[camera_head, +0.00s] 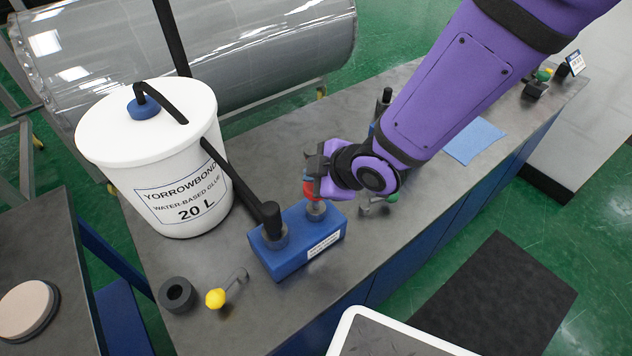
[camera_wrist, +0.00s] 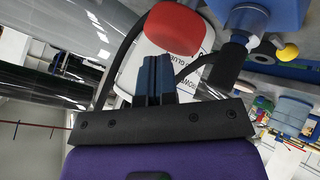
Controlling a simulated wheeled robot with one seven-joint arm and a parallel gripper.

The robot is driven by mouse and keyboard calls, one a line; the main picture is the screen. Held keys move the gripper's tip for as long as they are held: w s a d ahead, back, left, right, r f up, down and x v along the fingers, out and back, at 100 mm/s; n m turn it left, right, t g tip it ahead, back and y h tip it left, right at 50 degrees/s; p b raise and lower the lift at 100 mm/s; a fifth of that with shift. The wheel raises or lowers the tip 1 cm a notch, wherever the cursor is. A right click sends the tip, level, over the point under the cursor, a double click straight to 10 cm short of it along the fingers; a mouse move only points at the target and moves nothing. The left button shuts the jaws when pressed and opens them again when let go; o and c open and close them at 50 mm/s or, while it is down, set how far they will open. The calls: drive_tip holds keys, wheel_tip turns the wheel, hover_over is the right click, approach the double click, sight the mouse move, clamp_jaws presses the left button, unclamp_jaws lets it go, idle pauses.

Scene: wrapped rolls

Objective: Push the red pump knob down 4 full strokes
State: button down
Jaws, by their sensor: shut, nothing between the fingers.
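The red pump knob (camera_head: 309,190) tops a metal post on the blue pump block (camera_head: 283,262), mostly hidden by my gripper in the head view. In the wrist view the red knob (camera_wrist: 180,27) shows large, just beyond my fingertips. My gripper (camera_head: 316,168) is shut and empty, with its fingers at the knob. The fingers also show together in the wrist view (camera_wrist: 154,75). I cannot tell whether they touch the knob or how far down it is. The blue block also shows in the wrist view (camera_wrist: 275,14).
A white glue bucket (camera_head: 185,195) stands left of the pump, joined to it by a black hose (camera_head: 228,172). A black ring (camera_head: 177,295) and a yellow-knobbed part (camera_head: 216,298) lie in front. A blue cloth (camera_head: 474,140) lies to the right on the grey bench.

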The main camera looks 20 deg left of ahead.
drive_tip(key=shift+f, duration=2.2)
idle(2.0)
drive_tip(key=shift+r, duration=2.75)
drive_tip(key=shift+r, duration=0.1)
drive_tip(key=shift+r, duration=2.45)
drive_tip(key=shift+w, duration=0.1)
